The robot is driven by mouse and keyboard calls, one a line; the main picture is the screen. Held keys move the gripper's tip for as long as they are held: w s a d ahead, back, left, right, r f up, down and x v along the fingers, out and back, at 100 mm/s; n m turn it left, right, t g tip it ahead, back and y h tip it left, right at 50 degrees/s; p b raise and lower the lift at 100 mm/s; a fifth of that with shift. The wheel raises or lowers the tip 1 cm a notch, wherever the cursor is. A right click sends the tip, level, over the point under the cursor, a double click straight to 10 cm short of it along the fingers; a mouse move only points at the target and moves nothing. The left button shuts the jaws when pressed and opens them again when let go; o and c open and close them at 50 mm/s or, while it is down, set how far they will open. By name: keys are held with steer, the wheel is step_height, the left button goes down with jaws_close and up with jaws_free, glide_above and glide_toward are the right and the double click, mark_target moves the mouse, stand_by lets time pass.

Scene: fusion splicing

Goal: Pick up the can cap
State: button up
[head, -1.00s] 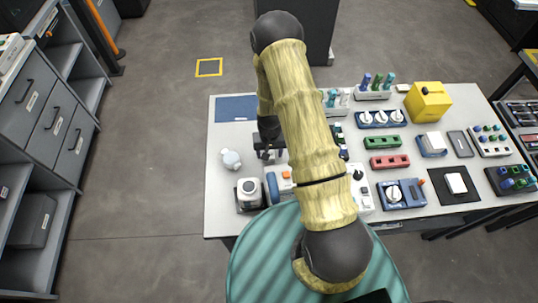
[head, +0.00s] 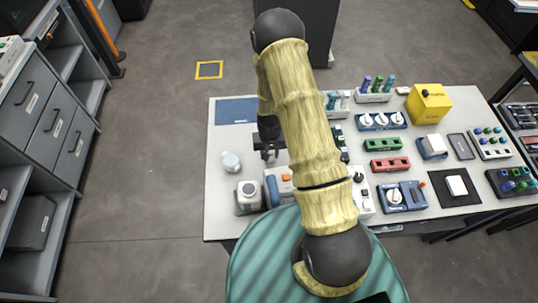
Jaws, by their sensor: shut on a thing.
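My gripper (head: 268,154) is over the left part of the table, partly hidden behind my arm. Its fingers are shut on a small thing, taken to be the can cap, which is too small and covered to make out. A small pale bottle-like container (head: 231,162) stands to the left of the gripper, apart from it.
The grey table (head: 225,140) has a blue mat (head: 236,110) at its back left. A blue-and-white device (head: 279,186) stands beside the can. A yellow box (head: 428,102), a green block (head: 383,144) and a red block (head: 390,164) lie right of my arm.

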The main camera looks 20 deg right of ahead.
step_height(320, 180, up, 9)
steer(key=shift+f+b, duration=0.15)
steer(key=shift+b, duration=0.7)
steer(key=shift+o, duration=0.9)
steer(key=shift+c, duration=0.5)
steer(key=r+p, duration=0.1)
steer(key=p, duration=0.3)
steer(key=r+n+p, duration=0.1)
steer(key=r+p, duration=0.1)
steer(key=p, duration=0.2)
steer(key=w+r+n+p, duration=0.1)
steer(key=r+p, duration=0.1)
steer(key=p, duration=0.1)
steer(key=shift+a+r+p, duration=0.2)
steer(key=shift+p, duration=0.2)
steer(key=shift+w+f, duration=0.1)
steer(key=shift+f, duration=0.05)
